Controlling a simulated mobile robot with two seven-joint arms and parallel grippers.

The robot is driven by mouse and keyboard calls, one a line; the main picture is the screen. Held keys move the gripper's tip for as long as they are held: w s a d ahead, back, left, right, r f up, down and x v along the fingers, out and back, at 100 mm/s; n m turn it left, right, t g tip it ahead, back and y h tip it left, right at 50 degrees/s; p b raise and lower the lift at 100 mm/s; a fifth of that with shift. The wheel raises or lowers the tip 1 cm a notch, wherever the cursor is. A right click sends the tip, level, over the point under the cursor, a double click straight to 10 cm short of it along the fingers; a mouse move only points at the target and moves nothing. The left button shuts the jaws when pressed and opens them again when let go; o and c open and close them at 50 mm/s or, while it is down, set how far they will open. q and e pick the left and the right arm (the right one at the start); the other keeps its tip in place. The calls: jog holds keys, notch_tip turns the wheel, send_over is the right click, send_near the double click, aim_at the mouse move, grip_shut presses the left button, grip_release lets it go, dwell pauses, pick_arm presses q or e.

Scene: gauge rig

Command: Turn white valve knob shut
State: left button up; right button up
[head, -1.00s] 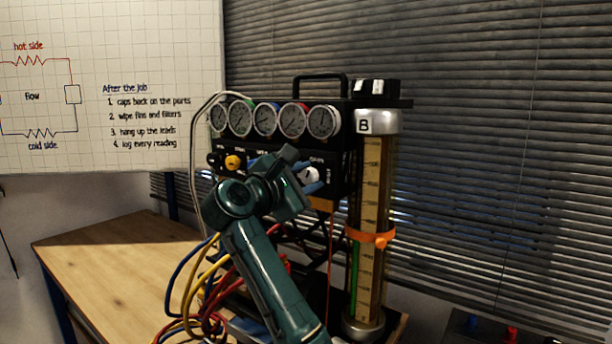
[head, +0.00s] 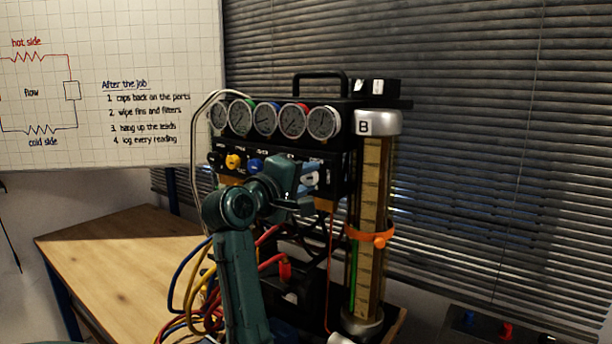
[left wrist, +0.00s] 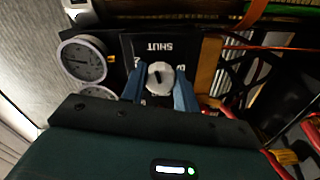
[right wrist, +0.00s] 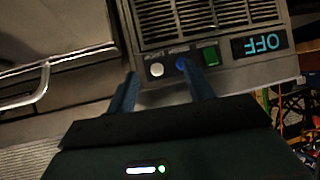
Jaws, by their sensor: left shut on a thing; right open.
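The white valve knob (left wrist: 159,76) sits on the black panel of the gauge rig, below the dials. A short dark mark shows on its face. The panel beside it carries the word SHUT, upside down in the left wrist view. My left gripper (left wrist: 158,86) is shut on the knob, one blue finger on each side. In the head view the knob (head: 310,179) is partly hidden by the fingers. My right gripper (right wrist: 158,76) is open and empty, in front of a grey box with buttons.
Yellow (head: 233,161) and blue (head: 255,165) knobs sit left on the same panel, under several dials (head: 265,120). A glass cylinder (head: 370,210) marked B stands at the right. Hoses hang below. The grey box has a white button (right wrist: 157,69), a green switch (right wrist: 210,55) and an OFF display (right wrist: 262,43).

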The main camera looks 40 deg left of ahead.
pick_arm(q)
jog(key=shift+m, duration=1.3)
pick_arm(e)
jog(key=shift+d, duration=0.2)
jog(key=shift+s+f, duration=0.1)
pick_arm(q)
jog(key=o, duration=1)
jog(key=shift+c, duration=0.2)
pick_arm(e)
jog(key=shift+r, duration=0.2)
pick_arm(q)
jog(key=s+d+b, duration=0.1)
jog(key=s+b, duration=0.2)
jog(key=s, duration=1)
jog(key=shift+d+b, duration=0.25)
jog(key=shift+b, duration=0.1)
pick_arm(e)
jog(key=shift+w+a+f+y, duration=0.2)
jog(key=shift+a+f+y, duration=0.1)
jog(key=shift+a+f, duration=0.35)
